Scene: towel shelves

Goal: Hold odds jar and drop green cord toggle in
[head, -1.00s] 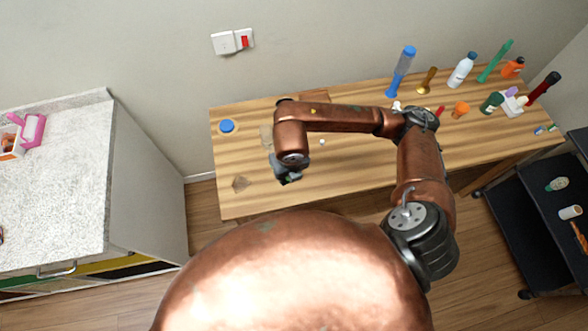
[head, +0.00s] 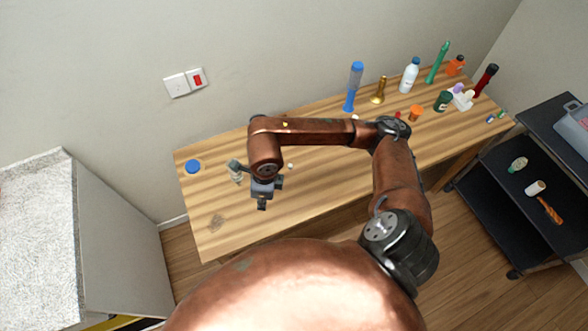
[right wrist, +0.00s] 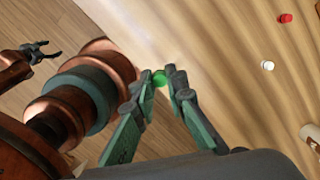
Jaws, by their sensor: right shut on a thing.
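My right gripper (head: 263,200) is over the left front part of the wooden table in the head view. In the right wrist view its green-grey fingers (right wrist: 165,82) are shut on a small bright green piece, the green cord toggle (right wrist: 159,78). In the head view the toggle cannot be made out. A clear greyish jar (head: 235,172), seemingly the odds jar, stands on the table just left of my right wrist, partly hidden by it. My left gripper (right wrist: 40,50) shows at the upper left of the right wrist view, fingers parted and empty. It is not visible in the head view.
A blue disc (head: 193,166) lies at the left end of the table (head: 215,240). Bottles and small items, among them a blue bottle (head: 354,88) and an orange pot (head: 415,113), stand at the right. A black cart (head: 500,190) stands at far right, a speckled counter (head: 35,230) at left.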

